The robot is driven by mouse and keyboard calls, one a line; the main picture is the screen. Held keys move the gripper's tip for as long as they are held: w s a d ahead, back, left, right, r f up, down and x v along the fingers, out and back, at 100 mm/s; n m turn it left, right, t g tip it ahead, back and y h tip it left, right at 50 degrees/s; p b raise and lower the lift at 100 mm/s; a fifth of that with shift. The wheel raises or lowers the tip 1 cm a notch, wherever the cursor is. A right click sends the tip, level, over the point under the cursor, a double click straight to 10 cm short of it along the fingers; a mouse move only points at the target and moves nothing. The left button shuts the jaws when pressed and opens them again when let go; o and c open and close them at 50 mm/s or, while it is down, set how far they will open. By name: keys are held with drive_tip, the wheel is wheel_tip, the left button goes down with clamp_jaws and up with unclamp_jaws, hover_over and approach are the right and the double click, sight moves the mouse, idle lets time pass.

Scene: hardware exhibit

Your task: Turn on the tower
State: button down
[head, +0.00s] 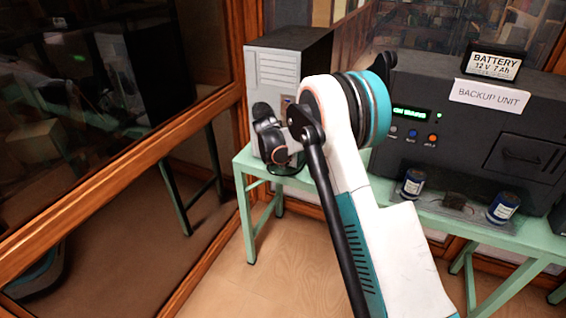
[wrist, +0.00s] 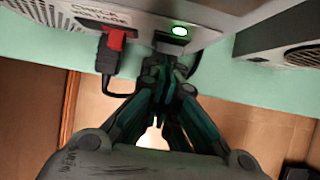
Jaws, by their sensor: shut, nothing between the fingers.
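The tower (head: 275,72), a pale computer case with a dark side, stands on the left end of the green table. My arm covers part of it in the head view. In the wrist view, its light panel (wrist: 215,12) has a black switch (wrist: 172,42) with a lit green light (wrist: 180,31). A red plug (wrist: 117,38) with a black cable sits left of the switch, under a "CHECK VOLTAGE" label (wrist: 95,10). My gripper (wrist: 165,66) is shut and empty, its fingertips just below the switch. I cannot tell whether they touch it.
The green table (head: 435,217) also bears a dark backup unit (head: 465,120) with a battery (head: 494,64) on top. A wood-framed glass wall (head: 205,115) is close on the left. Floor in front is clear.

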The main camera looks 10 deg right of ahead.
drive_tip(key=shift+r, duration=0.15)
drive_tip(key=shift+r+p, duration=0.35)
drive_tip(key=shift+r, duration=0.35)
